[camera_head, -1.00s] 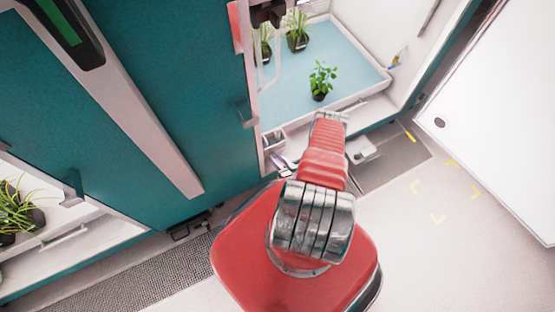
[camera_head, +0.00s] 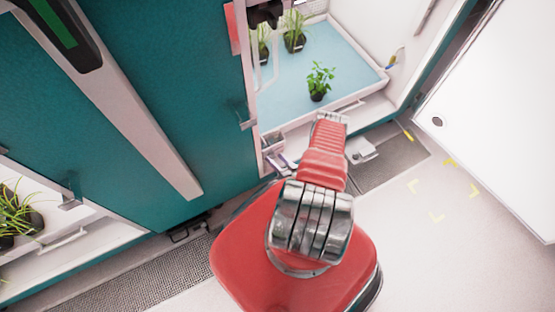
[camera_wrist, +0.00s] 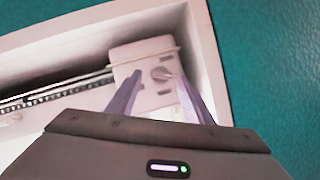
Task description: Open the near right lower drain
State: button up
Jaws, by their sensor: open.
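In the wrist view a small pale box (camera_wrist: 145,92) with a round slotted knob (camera_wrist: 162,73) sits inside a white-framed recess. I take this knob to be the drain control, but no label is readable. My gripper (camera_wrist: 153,68) is open, with one purple-grey finger on each side of the knob's lower part. I cannot tell whether the fingers touch it. In the head view my gripper (camera_head: 279,163) is small, at the lower front corner of the open chamber (camera_head: 330,62), and the knob cannot be made out there.
A thin cord or band crosses the box top, and a dark toothed strip (camera_wrist: 60,96) runs left of it. Teal panel (camera_wrist: 275,60) borders the recess. Potted plants (camera_head: 318,84) stand on the blue tray (camera_head: 285,98). Pale floor (camera_head: 430,250) is clear at right.

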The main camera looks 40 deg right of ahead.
jog(key=shift+s, duration=0.15)
jog(key=v, duration=1.3)
jog(key=shift+s, duration=0.3)
jog(key=shift+a, duration=0.1)
dwell(0.3)
